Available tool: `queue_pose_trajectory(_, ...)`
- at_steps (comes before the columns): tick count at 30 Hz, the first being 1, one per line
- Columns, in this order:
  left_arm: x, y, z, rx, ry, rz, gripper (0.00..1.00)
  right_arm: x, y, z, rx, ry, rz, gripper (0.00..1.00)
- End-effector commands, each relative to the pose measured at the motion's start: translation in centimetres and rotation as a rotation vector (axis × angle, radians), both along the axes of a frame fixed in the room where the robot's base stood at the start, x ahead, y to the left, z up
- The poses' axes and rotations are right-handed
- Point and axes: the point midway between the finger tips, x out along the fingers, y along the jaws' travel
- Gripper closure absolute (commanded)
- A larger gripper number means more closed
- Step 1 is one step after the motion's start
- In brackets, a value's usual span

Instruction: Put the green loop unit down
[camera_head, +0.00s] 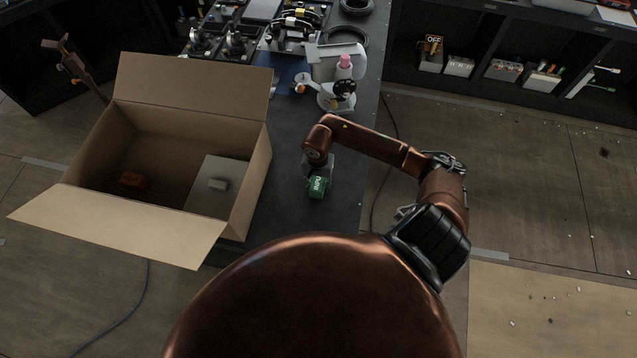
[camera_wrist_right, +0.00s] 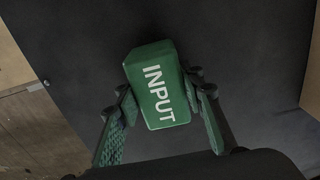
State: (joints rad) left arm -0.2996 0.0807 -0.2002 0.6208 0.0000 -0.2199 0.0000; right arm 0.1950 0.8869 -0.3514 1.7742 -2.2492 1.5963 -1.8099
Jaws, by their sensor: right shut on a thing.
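The green loop unit (camera_head: 317,187) is a small green block. In the right wrist view the fingers of my right gripper (camera_wrist_right: 162,100) press on the block's sides. Whether its underside touches the worktop, I cannot tell. My left gripper is not in view.
A white device with a pink top (camera_head: 343,68) stands farther back. A shelf (camera_head: 480,85) with small units is at upper right. The worktop around the green unit is bare.

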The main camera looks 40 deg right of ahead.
Motion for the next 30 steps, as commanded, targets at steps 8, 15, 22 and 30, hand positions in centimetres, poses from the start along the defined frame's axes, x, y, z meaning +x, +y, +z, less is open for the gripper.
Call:
queue_pose_trajectory(8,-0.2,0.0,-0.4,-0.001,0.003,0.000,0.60,0.0,0.0,-0.2,-0.001,0.000,0.001,0.92)
queue_pose_trajectory(15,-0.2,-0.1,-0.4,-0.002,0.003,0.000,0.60,0.0,0.0,-0.3,-0.001,0.001,0.000,0.52)
queue_pose_trajectory(22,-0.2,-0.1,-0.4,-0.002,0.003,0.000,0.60,0.0,0.0,-0.3,-0.001,0.001,0.000,0.47)
queue_pose_trajectory(30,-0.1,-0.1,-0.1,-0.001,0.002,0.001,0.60,0.1,-0.1,0.7,-0.002,-0.003,0.001,0.47)
